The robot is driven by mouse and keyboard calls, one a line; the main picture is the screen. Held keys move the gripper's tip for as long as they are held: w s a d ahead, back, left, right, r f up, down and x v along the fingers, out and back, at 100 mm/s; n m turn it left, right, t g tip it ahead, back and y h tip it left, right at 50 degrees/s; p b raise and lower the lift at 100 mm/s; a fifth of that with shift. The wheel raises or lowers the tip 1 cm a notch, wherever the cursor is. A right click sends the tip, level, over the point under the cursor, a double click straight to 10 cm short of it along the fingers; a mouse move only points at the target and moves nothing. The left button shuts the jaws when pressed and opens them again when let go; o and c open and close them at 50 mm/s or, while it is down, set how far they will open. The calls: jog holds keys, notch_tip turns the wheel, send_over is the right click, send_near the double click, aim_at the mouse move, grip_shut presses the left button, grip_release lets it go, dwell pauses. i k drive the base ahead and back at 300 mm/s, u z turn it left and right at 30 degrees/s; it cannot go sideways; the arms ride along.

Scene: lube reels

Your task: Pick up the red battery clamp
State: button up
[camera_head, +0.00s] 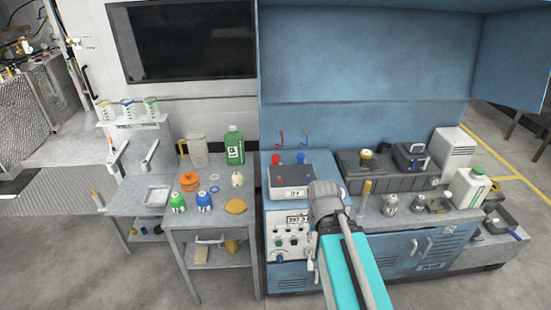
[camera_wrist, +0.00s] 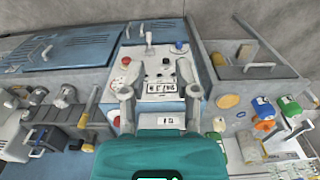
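The red battery clamp (camera_head: 276,159) is on top of the blue cabinet in the head view, behind the meter box and left of a blue clamp (camera_head: 300,158). I cannot make out the red clamp for certain in the wrist view, where my gripper's teal body covers the lower middle. My gripper (camera_wrist: 160,91) is open and empty in the wrist view. Its two fingers are spread in front of the cabinet's control panel (camera_wrist: 155,62). In the head view my arm reaches in from the lower right, to the right of the panel, and my fingers are hard to make out.
The meter box (camera_head: 292,194) stands in front of the clamps. A steel table (camera_head: 215,222) on the left holds bottles and an orange disc. The workbench on the right holds a black case (camera_head: 410,157), a white jug (camera_head: 467,189) and small metal parts.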

aim_at(274, 157)
jog(key=z, duration=1.15)
jog(key=i, duration=0.75)
jog(key=u, duration=0.65)
jog(key=i, duration=0.65)
jog(key=z, duration=0.05)
